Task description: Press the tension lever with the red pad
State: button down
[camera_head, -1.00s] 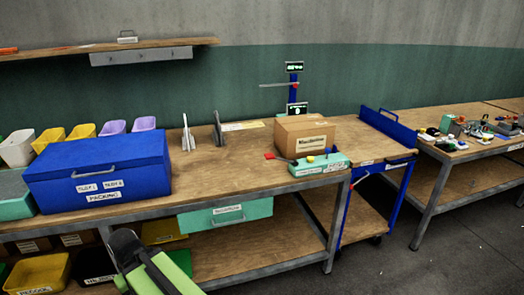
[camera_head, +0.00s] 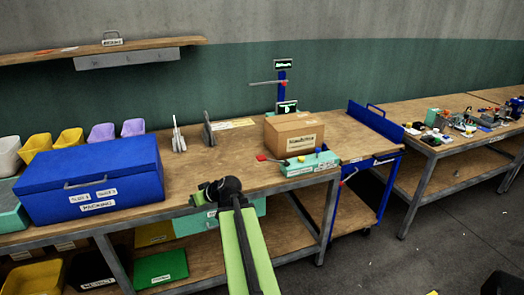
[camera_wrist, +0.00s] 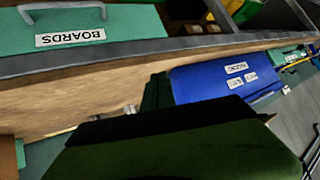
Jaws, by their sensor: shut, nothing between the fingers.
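A small red pad (camera_head: 262,158) shows on the workbench, at the left end of a dark lever joined to a teal unit (camera_head: 312,164). The unit's labels are too small to read. A cardboard box (camera_head: 292,134) stands close behind it. My gripper (camera_head: 198,198) is at the bench's front edge, left of and nearer than the red pad, apart from it. It is shut and empty, small and dark in the head view. A dark green part of my arm fills the lower middle of the wrist view, where the red pad is not seen.
A large blue box (camera_head: 92,180) stands on the left of the bench. Grey upright plates (camera_head: 209,130) and a blue post (camera_head: 282,92) stand behind. A BOARDS drawer (camera_wrist: 70,38) hangs under the bench. A blue cart (camera_head: 376,140) stands right. Bench between is clear.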

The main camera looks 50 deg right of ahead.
jog(key=s+d+r+m+h, duration=0.1)
jog(key=s+d+r+h, duration=0.2)
jog(key=d, duration=0.6)
jog(key=s+d+r+m+t+h+p, duration=0.1)
jog(key=s+d+r+m+h, duration=0.1)
jog(key=s+d+r, duration=0.3)
jog(key=s+d+r+m+t+h+p, duration=0.1)
jog(key=s+d+r+h, duration=0.2)
jog(key=s+d, duration=0.5)
jog(key=d+r, duration=0.1)
jog(key=d, duration=0.4)
jog(key=shift+r+h, duration=0.3)
jog(key=shift+r, duration=0.05)
jog(key=shift+d, duration=0.1)
